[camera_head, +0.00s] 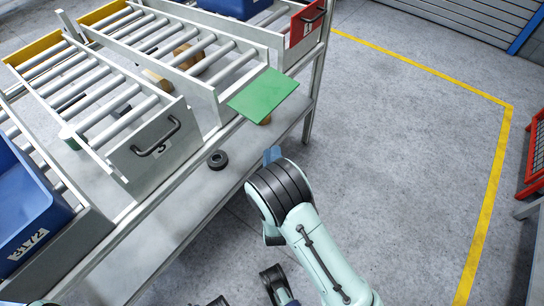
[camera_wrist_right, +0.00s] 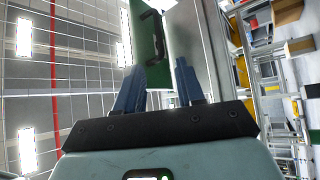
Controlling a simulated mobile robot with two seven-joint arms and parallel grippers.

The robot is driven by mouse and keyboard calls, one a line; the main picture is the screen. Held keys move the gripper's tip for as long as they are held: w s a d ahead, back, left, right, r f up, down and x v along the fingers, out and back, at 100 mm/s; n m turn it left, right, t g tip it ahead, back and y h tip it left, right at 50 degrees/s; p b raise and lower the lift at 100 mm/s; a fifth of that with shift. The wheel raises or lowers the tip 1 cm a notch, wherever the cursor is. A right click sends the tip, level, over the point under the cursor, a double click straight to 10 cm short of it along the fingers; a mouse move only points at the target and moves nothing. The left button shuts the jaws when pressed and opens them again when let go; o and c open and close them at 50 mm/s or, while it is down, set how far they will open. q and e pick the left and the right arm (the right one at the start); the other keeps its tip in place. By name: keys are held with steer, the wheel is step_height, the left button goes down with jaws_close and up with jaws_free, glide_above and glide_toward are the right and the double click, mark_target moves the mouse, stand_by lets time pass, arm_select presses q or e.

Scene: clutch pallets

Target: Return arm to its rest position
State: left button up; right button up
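My right arm (camera_head: 318,250) reaches up from the bottom of the head view, beside the front of the roller rack. The blue fingers of my right gripper (camera_head: 272,155) show small just past its dark wrist, below the green panel. In the right wrist view, the two blue fingers of my right gripper (camera_wrist_right: 158,85) stand apart with nothing held between them. The green panel (camera_head: 263,95) is on the front of a roller lane; a green panel with a dark handle (camera_wrist_right: 148,35) also shows beyond the fingers. My left gripper is not in view.
A dark ring (camera_head: 217,160) lies on the lower shelf (camera_head: 185,205). Grey floor (camera_head: 410,140) right of the arm is clear.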

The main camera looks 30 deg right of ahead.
stand_by(0.5)
